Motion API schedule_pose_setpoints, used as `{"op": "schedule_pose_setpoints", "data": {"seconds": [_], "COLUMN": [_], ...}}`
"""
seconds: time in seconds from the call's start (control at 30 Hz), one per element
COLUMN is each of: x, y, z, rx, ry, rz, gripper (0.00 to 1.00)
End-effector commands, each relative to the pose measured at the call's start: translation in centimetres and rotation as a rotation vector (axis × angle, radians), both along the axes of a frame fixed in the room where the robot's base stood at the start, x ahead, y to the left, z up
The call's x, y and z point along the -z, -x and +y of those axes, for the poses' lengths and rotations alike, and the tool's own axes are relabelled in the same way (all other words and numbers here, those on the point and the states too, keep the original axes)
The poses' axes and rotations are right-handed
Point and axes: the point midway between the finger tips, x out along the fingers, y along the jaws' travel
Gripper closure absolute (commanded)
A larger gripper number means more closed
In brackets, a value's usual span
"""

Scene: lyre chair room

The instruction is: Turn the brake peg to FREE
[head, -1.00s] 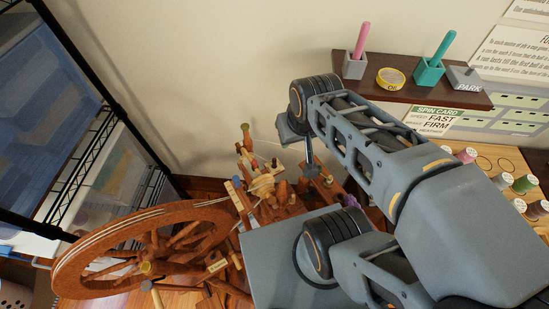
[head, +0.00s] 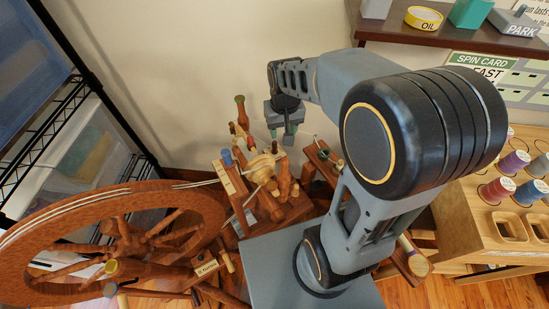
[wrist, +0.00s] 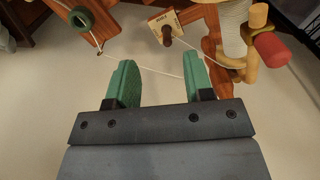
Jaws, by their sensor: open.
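The wooden spinning wheel (head: 150,215) stands at the lower left in the head view. In the wrist view, a small cream plate (wrist: 157,21) with a dark round peg (wrist: 167,37) is fixed to the wooden frame, beyond my fingers; its lettering is too small to read, so I cannot tell whether this is the brake peg or how it is set. My gripper (wrist: 160,80) is open and empty, its green fingers apart. In the head view my gripper (head: 288,134) hangs above and right of the wound bobbin (head: 262,168).
A pale thread (wrist: 150,71) runs across just beyond my fingers. A wire rack (head: 90,90) stands left.

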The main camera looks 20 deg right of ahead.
Motion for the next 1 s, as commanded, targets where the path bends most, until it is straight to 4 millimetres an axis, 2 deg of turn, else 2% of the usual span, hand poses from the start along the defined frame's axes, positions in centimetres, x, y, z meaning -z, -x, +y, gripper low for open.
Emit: {"op": "schedule_pose_setpoints", "data": {"seconds": [0.03,0.2,0.3,0.4,0.5,0.63,1.0], "x": [3.1,6.7,7.2,6.0,5.3,6.5,13.4], "y": [-1.3,-5.0,-6.8,-8.0,-8.5,-8.3,-8.2], "z": [0.0,-0.1,-0.1,-0.1,-0.1,-0.1,-0.1], "rx": [0.013,0.064,0.095,0.123,0.150,0.170,0.170], "ry": [0.000,0.001,0.001,0.000,0.000,-0.001,-0.001], "rz": [0.020,0.056,0.059,0.044,0.031,0.041,0.042], "gripper": [0.53,0.53,0.53,0.53,0.53,0.53,0.53]}}
